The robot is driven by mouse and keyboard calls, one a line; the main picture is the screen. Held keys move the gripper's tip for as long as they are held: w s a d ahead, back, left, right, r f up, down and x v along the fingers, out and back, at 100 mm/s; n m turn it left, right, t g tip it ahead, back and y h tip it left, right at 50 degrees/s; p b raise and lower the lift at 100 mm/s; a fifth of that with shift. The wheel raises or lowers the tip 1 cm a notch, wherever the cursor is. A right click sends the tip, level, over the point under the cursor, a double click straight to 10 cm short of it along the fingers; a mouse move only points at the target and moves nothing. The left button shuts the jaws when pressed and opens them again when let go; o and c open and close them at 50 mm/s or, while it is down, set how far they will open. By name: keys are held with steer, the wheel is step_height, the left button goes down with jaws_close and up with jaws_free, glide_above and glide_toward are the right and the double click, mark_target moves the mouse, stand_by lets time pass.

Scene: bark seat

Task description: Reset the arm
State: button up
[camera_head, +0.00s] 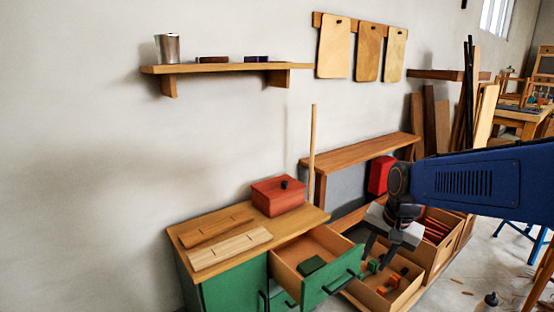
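My gripper (377,254) hangs at the end of my blue arm, which reaches in from the right edge. It points down over the wooden bins, just right of an open drawer (318,283). Its two dark fingers are spread apart, and I see nothing held between them. The drawer has a green front with a dark handle, and a dark green block (312,265) lies inside it.
A green cabinet (231,287) with a wooden top carries a red box (278,195) and slotted wooden strips (230,247). Wooden bins (408,292) with small blocks stand below my gripper. A wall shelf (225,68) holds a metal cup (168,48). A bench (360,152) stands behind.

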steer(key=s+d+r+n+t+h, duration=0.1)
steer(key=s+n, duration=0.6)
steer(key=s, duration=1.2)
steer(key=shift+d+t, duration=0.6)
steer(key=shift+d, duration=0.2)
